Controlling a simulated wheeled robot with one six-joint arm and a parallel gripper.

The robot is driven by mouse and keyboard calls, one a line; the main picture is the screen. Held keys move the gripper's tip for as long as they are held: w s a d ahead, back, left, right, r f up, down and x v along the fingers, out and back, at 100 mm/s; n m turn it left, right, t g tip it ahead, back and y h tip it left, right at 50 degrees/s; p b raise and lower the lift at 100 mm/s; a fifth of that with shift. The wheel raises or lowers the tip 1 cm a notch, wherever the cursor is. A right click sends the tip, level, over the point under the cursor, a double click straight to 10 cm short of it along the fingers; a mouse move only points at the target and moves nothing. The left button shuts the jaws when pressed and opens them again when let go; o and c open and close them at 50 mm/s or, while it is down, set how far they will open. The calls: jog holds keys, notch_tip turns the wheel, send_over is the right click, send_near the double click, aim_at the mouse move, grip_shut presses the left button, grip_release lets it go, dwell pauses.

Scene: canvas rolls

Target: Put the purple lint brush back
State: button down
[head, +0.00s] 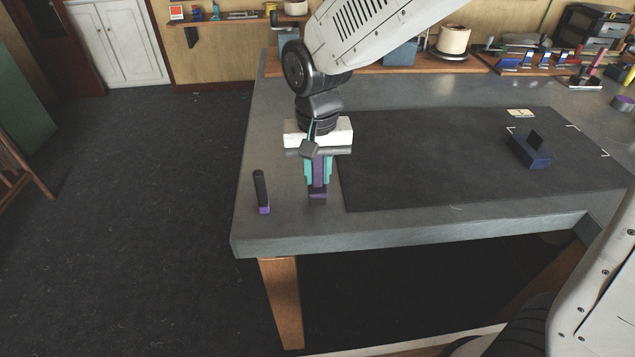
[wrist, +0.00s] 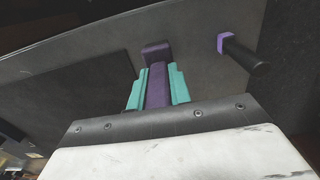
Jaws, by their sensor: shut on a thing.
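My gripper (head: 318,178) points down over the near left part of the grey table (head: 290,222). Its teal fingers are shut on the purple lint brush (head: 317,194), whose dark purple end sticks out below the fingertips. In the wrist view the purple lint brush (wrist: 157,80) runs between the two teal fingers, its wider end beyond them. I cannot tell whether it touches the table. The upper part of it is hidden by the gripper.
A wooden rack (head: 515,70) with several blue things is at the back.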

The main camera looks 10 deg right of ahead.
aim_at(317, 185)
jog(key=shift+f, duration=1.75)
jog(key=shift+f, duration=0.15)
jog(key=c, duration=1.3)
grip_release()
notch_tip(317, 185, up, 12)
jog(key=shift+r, duration=0.1)
jog(key=shift+s+d+r, duration=0.1)
jog(key=shift+d+r, duration=0.1)
jog(key=shift+d, duration=0.15)
jog(key=shift+t, duration=0.6)
jog(key=s+d, duration=0.6)
jog(key=s+d+r, duration=0.1)
jog(key=s+d, duration=0.6)
jog(key=s+d+r, duration=0.1)
jog(key=s+d, duration=0.5)
jog(key=d, duration=0.1)
jog(key=shift+s+d, duration=0.1)
jog(key=shift+s, duration=0.05)
